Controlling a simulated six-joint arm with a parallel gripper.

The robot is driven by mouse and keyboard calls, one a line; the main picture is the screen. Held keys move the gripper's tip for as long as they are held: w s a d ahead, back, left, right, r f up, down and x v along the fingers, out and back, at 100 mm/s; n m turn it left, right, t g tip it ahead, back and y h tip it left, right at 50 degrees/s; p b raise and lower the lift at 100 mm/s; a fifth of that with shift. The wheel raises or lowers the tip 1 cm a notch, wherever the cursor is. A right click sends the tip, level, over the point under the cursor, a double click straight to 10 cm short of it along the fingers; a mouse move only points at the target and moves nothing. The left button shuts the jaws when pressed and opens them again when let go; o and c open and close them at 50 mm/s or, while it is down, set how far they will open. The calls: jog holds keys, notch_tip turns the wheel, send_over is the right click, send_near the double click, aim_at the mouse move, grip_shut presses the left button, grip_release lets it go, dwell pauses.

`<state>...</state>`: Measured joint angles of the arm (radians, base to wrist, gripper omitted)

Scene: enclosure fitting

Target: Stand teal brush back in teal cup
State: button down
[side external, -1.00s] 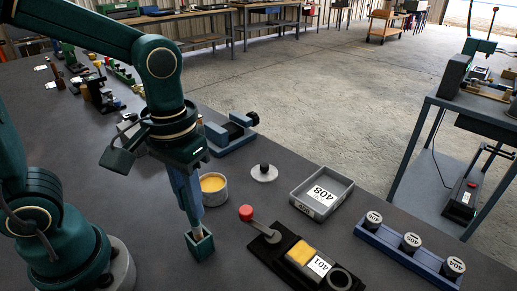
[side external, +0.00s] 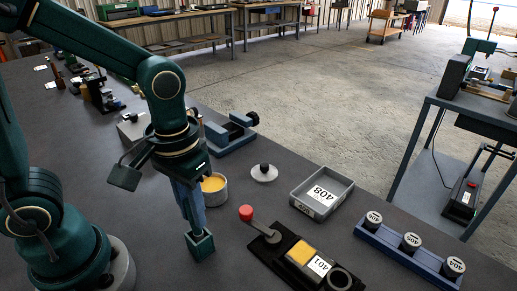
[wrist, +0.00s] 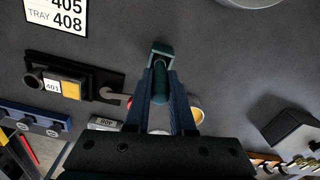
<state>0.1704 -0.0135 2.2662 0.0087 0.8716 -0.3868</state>
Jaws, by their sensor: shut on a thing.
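The teal cup (side external: 200,247) is a small square open box standing upright on the dark bench; in the wrist view its rim (wrist: 161,48) shows just beyond the fingertips. My gripper (side external: 194,226) points down, with its blue fingertips at the cup's mouth. In the wrist view my gripper (wrist: 160,90) is shut on the teal brush (wrist: 160,80), whose rounded teal end shows between the fingers. The brush's lower part is hidden by the fingers and cup, so I cannot tell how deep it reaches. In the side view the fingers mostly cover the brush.
A round tin with yellow contents (side external: 214,190) stands close behind the fingers. A black fixture with a red-knobbed lever (side external: 246,213) lies to the right. A grey tray (side external: 322,192) and a blue rack of several round pieces (side external: 409,246) are farther right. Bench between is clear.

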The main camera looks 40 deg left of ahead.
jog(key=shift+f, duration=0.3)
jog(key=c, duration=0.7)
grip_release()
jog(key=shift+r, duration=2.55)
jog(key=shift+a+r+t, duration=0.2)
jog(key=shift+r+t, duration=0.1)
jog(key=shift+r, duration=0.2)
jog(key=shift+s+a+r+m+t, duration=0.35)
jog(key=shift+a+m+t, duration=0.1)
jog(key=shift+t, duration=0.35)
jog(key=shift+s+a+r+m+t, duration=0.25)
jog(key=shift+s+a+m+t, duration=0.15)
jog(key=shift+t, duration=0.4)
jog(key=shift+s+a+r+m+t, duration=0.35)
jog(key=shift+a+t, duration=0.1)
jog(key=shift+t, duration=0.35)
